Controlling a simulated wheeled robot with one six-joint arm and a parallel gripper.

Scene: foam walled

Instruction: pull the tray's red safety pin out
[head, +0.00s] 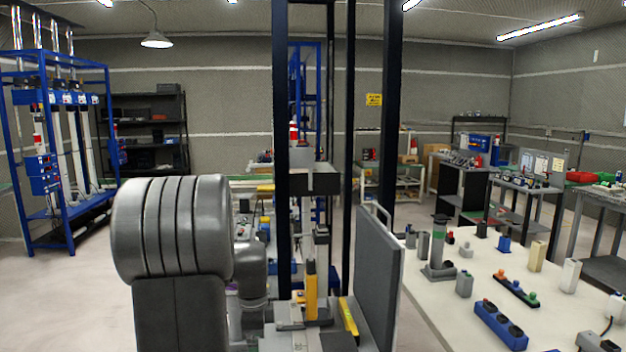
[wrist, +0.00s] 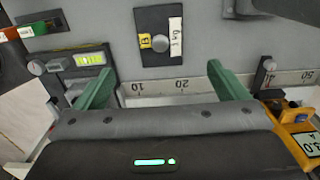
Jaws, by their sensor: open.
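My gripper (wrist: 160,76) shows in the wrist view with its two green fingers spread wide and nothing between them. Beyond the fingers is a grey face with a small dark plate (wrist: 158,42) bearing a yellow tag and a "1 kg" label. I cannot make out a red safety pin for certain in either view. I cannot tell which part is the tray. The gripper's fingers are not clear in the head view.
A ruler strip (wrist: 185,85) runs behind the fingers. A yellow block (wrist: 292,117) is close on the right. In the head view, a grey upright panel (head: 378,275) stands beside a white table (head: 455,316) holding several small parts. Dark posts (head: 393,120) rise ahead. Floor is clear at left.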

